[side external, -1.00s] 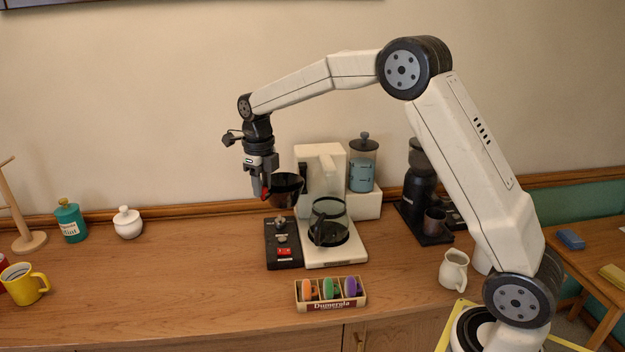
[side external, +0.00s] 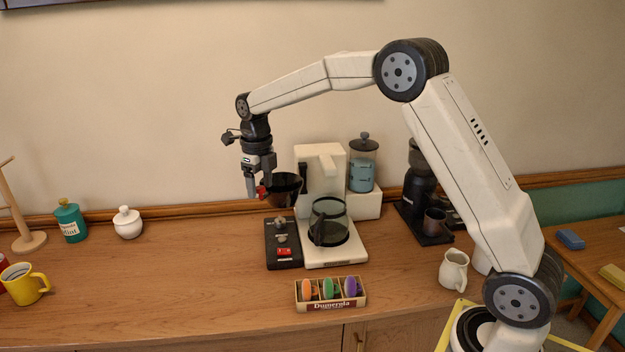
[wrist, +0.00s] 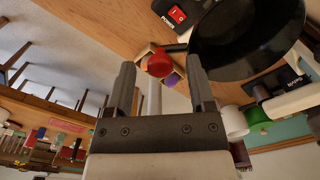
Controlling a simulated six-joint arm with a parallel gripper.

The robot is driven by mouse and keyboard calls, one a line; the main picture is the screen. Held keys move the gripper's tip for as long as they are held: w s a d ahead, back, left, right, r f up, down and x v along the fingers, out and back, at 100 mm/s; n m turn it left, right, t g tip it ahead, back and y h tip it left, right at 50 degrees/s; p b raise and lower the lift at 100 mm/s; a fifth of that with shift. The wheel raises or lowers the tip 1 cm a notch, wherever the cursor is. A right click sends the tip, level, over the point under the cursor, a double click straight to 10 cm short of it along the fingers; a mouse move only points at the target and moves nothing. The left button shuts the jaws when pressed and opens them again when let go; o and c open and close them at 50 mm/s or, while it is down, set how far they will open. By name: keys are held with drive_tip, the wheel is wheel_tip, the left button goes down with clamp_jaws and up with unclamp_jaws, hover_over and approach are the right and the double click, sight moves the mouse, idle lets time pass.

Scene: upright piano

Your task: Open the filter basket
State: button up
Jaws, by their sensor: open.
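The filter basket (side external: 285,188) is a black bowl swung out to the left of the white coffee maker (side external: 326,172). Its red handle knob (side external: 261,192) points left. My gripper (side external: 258,189) is open at the knob, with a finger on each side. In the wrist view the red knob (wrist: 159,65) sits between the spread fingertips of my gripper (wrist: 161,66), with gaps on both sides. The black basket (wrist: 245,40) fills the upper right there. The side view does not clearly show whether a finger touches the knob.
A glass carafe (side external: 330,222) stands on the coffee maker's base, right of the black switch panel (side external: 283,243). A box of coloured pods (side external: 331,293) lies in front.

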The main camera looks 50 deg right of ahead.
drive_tip(key=shift+r, duration=0.15)
drive_tip(key=shift+r, duration=3.8)
drive_tip(key=shift+f, duration=0.1)
drive_tip(key=s+a+f+n+t, duration=0.1)
drive_tip(key=s+a+f+n, duration=0.1)
drive_tip(key=s+f+n, duration=0.6)
drive_tip(key=s+a+f+n+t, duration=0.1)
drive_tip(key=s+a+f+n, duration=0.2)
drive_tip(key=s+f+n, duration=0.5)
drive_tip(key=s+n, duration=0.8)
drive_tip(key=n, duration=1)
drive_tip(key=shift+s+f+n+t, duration=0.15)
drive_tip(key=shift+s+n+t, duration=0.15)
drive_tip(key=shift+s+n, duration=0.1)
